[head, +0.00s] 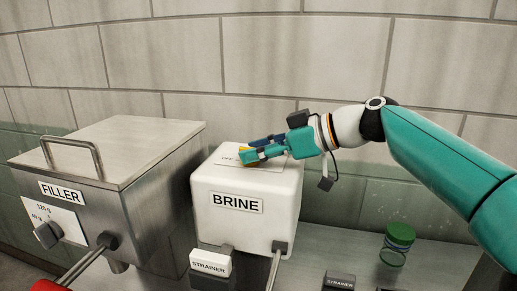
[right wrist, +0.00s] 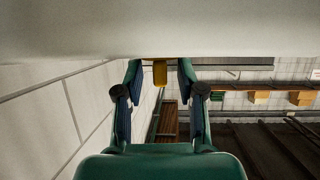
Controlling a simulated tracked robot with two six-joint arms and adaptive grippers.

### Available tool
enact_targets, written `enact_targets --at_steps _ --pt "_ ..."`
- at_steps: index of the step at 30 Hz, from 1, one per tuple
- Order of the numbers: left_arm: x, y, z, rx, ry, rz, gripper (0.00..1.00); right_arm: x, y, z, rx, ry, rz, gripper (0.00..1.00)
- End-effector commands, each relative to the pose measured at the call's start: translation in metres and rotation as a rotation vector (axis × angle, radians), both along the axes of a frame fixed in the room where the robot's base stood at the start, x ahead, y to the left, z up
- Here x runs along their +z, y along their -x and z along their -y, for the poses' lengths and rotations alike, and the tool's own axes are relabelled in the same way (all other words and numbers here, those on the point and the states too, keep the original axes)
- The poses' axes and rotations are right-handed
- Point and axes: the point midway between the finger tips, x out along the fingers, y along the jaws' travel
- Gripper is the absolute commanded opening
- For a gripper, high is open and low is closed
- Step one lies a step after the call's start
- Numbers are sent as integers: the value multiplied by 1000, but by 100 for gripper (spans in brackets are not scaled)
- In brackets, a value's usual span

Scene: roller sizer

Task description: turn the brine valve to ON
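The white brine box (head: 244,231) stands in the middle of the head view, with a BRINE label on its front. A plate with small lettering (head: 229,158) lies on its top; I cannot read the lettering surely. My right gripper (head: 249,149) reaches in from the right, low over that top. In the right wrist view its two fingers (right wrist: 159,73) are spread, one on each side of the yellow valve handle (right wrist: 160,74), with a gap on both sides. In the head view the gripper hides most of the handle. My left gripper is not in view.
The metal filler (head: 90,215) with a lidded top and a dial stands close at the left. A green-lidded jar (head: 400,235) stands at the right. A tiled wall (head: 270,50) is behind.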

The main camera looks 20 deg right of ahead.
Motion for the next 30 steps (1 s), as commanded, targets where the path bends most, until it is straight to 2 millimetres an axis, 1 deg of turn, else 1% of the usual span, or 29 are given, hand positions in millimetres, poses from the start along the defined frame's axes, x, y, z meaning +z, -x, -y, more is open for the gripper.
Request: enact_targets --at_steps 4,5,9,12,15,16,23,30 --pt "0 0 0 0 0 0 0 0 0 0 0 0 0 39" --pt "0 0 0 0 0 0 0 0 0 0 0 0 0 37" --pt "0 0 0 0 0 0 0 0 0 0 0 -1 -1 14" --pt "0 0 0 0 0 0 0 0 0 1 0 0 0 0" --pt "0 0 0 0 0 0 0 0 0 1 -1 0 0 0" --pt "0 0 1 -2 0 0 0 0 -1 4 0 -1 -1 0" --pt "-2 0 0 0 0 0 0 0 1 0 -15 1 2 0" --pt "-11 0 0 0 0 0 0 -1 2 -2 -103 2 4 0"
